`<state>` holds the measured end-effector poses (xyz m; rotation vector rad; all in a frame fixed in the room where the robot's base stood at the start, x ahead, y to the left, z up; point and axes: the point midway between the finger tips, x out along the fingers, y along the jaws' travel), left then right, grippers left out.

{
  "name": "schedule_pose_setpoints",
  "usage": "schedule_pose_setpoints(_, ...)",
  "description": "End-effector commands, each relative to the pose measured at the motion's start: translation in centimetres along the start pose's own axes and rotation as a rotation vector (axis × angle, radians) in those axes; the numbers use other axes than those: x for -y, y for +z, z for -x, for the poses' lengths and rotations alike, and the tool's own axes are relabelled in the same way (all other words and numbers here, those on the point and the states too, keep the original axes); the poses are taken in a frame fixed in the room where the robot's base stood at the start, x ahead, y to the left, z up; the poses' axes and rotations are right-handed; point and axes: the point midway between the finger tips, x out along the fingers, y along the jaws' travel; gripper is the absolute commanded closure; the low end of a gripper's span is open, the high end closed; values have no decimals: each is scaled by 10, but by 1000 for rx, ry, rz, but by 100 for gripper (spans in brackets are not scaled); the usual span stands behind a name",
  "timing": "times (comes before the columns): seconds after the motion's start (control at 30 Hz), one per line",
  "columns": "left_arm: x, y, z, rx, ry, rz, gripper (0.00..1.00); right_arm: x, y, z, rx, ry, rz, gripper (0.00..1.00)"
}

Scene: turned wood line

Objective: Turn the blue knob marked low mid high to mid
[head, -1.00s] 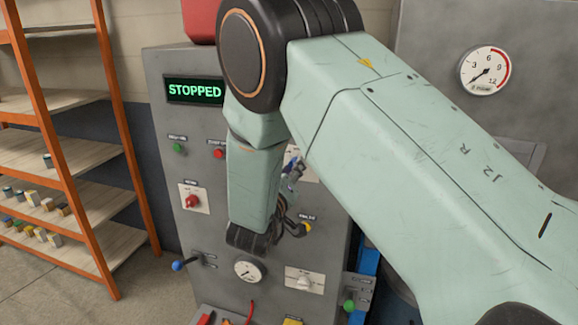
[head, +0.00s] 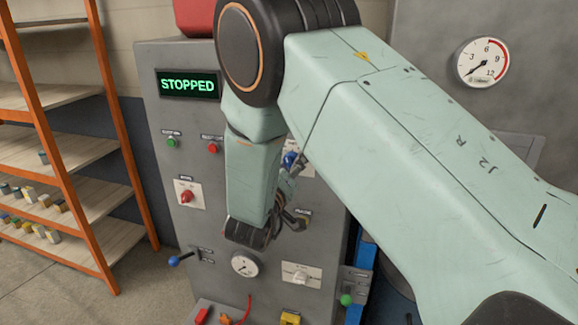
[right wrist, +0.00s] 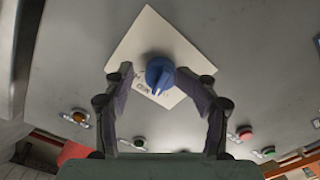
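The blue knob (head: 290,158) sits on a pale plate on the grey machine panel, partly hidden behind my right arm in the head view. In the right wrist view the blue knob (right wrist: 160,74) shows whole on its tilted white plate (right wrist: 150,38), with a white mark on its lower edge. In the head view the right gripper (head: 292,180) is partly hidden by my arm. My left gripper is not in view.
An orange-framed shelf (head: 60,180) stands left.

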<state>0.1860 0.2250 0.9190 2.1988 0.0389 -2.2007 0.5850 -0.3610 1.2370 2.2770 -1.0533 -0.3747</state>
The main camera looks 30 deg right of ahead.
Motion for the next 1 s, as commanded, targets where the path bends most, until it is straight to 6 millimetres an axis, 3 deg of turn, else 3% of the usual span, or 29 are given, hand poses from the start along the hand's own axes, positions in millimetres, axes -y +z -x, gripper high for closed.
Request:
schedule_pose_setpoints(0.37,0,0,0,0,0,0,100,-5,-9,0,-6,0,-2,44)
schedule_pose_setpoints(0.8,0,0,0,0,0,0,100,-52,-67,1,-5,2,-3,44)
schedule_pose_setpoints(1.0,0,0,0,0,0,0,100,-61,-79,2,-3,1,0,44)
